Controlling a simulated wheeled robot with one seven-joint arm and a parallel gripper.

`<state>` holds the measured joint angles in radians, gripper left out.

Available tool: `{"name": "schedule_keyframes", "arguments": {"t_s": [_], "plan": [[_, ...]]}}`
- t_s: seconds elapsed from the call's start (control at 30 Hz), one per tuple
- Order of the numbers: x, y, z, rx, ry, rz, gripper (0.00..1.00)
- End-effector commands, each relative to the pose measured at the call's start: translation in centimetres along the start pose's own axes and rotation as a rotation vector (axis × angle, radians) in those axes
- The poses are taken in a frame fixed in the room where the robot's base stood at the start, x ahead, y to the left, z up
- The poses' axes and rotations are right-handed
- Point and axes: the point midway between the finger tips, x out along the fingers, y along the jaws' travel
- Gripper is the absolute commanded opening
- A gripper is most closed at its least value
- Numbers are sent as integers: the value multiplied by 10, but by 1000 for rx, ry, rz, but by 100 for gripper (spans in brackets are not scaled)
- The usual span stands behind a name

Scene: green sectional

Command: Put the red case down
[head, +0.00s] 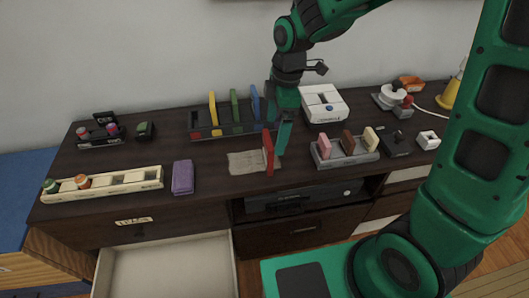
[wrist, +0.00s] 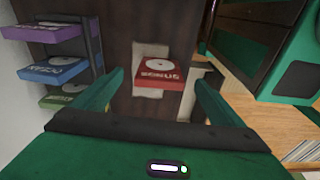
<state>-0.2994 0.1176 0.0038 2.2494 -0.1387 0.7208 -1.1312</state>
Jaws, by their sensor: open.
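The red case (head: 268,152) stands upright, thin edge forward, at the right part of a beige sheet (head: 243,163) on the dark cabinet top. Whether its base touches the sheet is unclear. In the wrist view the red case (wrist: 158,72) shows a white disc and pale lettering, with the beige sheet (wrist: 150,50) behind it. My gripper (head: 278,138) is over the case from behind and right in the head view. In the wrist view its green fingers are spread on both sides of the case, with gaps visible.
A dark rack (head: 203,134) with yellow, green and blue cases stands behind left. A grey rack (head: 345,158) with pink, brown and cream pieces is close on the right. A purple block (head: 183,177) lies left. An open drawer (head: 168,268) juts out below.

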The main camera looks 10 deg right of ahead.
Motion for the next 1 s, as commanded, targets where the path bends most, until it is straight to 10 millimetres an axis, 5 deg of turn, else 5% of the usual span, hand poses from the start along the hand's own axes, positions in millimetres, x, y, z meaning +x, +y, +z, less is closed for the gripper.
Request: {"name": "schedule_keyframes", "arguments": {"t_s": [1.0], "plan": [[110,-1,-15,-47,6,-5,92]]}}
